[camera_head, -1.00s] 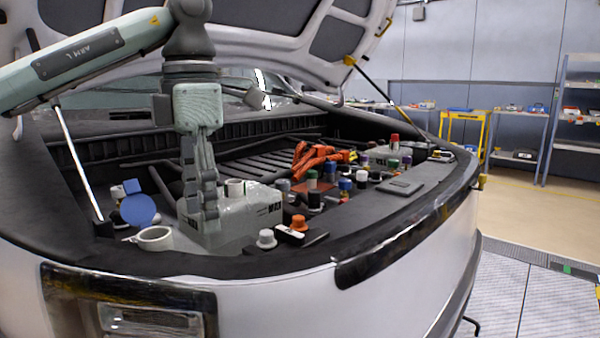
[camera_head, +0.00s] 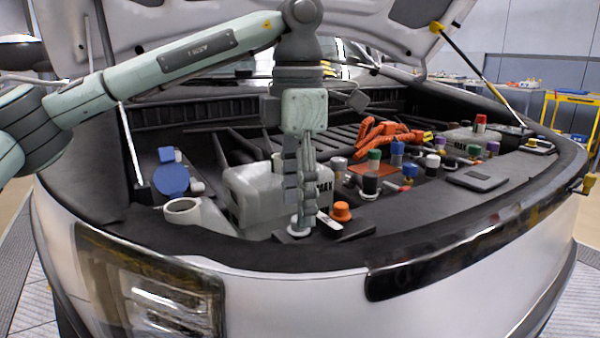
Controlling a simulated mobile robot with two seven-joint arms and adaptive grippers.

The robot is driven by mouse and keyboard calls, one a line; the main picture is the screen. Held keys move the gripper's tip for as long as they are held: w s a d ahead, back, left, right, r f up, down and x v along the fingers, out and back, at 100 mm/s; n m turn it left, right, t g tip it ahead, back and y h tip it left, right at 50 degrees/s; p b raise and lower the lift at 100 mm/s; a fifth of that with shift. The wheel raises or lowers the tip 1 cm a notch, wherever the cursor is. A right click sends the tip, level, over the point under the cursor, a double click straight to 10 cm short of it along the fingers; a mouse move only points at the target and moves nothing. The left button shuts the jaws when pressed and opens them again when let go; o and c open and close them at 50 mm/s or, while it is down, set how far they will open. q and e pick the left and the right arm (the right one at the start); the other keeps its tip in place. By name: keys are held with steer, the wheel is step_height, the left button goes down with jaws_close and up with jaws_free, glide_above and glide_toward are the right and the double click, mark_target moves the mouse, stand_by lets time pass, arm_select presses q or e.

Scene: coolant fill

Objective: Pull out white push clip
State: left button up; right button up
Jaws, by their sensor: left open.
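The white push clip (camera_head: 294,233) sits at the front edge of the engine bay, just left of an orange cap (camera_head: 341,211). Only its low rim shows, because my left gripper (camera_head: 303,223) covers most of it. My left gripper points straight down with its fingertips at the clip. It is open, but I cannot tell whether the fingers touch the clip. My right gripper is not in view.
A grey-white reservoir (camera_head: 252,193) stands close behind my left gripper. An open white filler neck (camera_head: 183,210) and a blue round cap (camera_head: 171,180) are to the left. Several coloured caps and orange cables (camera_head: 385,131) lie to the right. The raised hood hangs above.

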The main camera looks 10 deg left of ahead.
arm_select(q)
steer(key=shift+f, duration=1.4)
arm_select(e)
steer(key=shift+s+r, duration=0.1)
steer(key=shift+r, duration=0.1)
arm_select(q)
steer(key=shift+c, duration=0.3)
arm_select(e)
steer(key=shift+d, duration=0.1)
arm_select(q)
steer(key=c, duration=1)
steer(key=o, duration=0.4)
steer(key=c, duration=0.4)
steer(key=shift+o, duration=0.2)
steer(key=shift+r, duration=0.1)
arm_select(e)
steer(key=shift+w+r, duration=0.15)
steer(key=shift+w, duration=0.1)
arm_select(q)
steer(key=shift+r, duration=0.2)
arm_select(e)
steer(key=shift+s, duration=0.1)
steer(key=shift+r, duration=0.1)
arm_select(q)
steer(key=shift+r+p, duration=1.6)
steer(key=shift+r, duration=0.5)
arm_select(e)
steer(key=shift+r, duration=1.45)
